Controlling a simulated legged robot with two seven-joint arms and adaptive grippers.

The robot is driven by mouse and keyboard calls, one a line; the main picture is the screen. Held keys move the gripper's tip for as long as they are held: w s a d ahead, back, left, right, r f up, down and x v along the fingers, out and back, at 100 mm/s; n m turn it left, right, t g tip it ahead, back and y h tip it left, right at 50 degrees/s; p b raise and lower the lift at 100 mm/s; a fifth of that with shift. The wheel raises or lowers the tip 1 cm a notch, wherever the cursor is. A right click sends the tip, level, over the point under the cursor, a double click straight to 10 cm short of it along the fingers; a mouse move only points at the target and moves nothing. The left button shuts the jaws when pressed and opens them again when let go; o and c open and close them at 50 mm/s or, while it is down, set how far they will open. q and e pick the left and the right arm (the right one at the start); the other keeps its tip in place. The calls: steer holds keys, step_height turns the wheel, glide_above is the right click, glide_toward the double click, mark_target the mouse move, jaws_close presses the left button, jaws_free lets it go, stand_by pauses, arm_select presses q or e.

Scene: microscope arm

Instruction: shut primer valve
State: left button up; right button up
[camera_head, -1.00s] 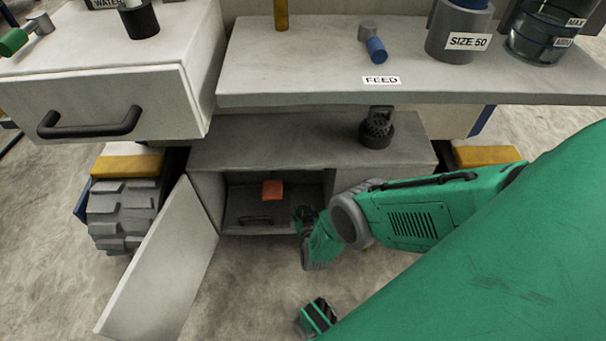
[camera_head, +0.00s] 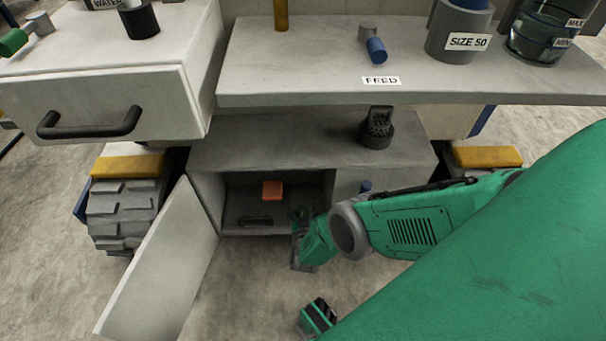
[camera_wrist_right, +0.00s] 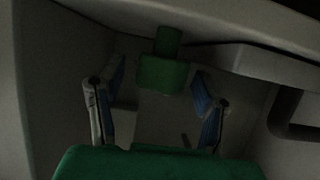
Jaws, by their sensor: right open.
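A green handle on a green stem (camera_wrist_right: 163,72) shows in the right wrist view, hanging from a pale surface above. No label shows on it there, so I cannot tell if it is the primer valve. My right gripper (camera_wrist_right: 157,84) is open, with a blue-padded finger on each side of the handle; contact is not visible. In the head view my right gripper (camera_head: 300,228) is at the right side of the open cabinet's mouth, where its fingers are small and partly hidden.
The cabinet door (camera_head: 160,265) stands open at left. An orange block (camera_head: 272,190) is inside. A blue-handled valve (camera_head: 375,48) sits behind the FEED label on the upper shelf (camera_head: 300,75). A green-handled fitting (camera_head: 14,42) is at far left. A drawer (camera_head: 110,105) juts out.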

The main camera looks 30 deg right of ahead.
steer(key=v, duration=1.1)
steer(key=shift+s+a, duration=0.2)
steer(key=shift+s, duration=0.15)
steer(key=shift+r, duration=0.15)
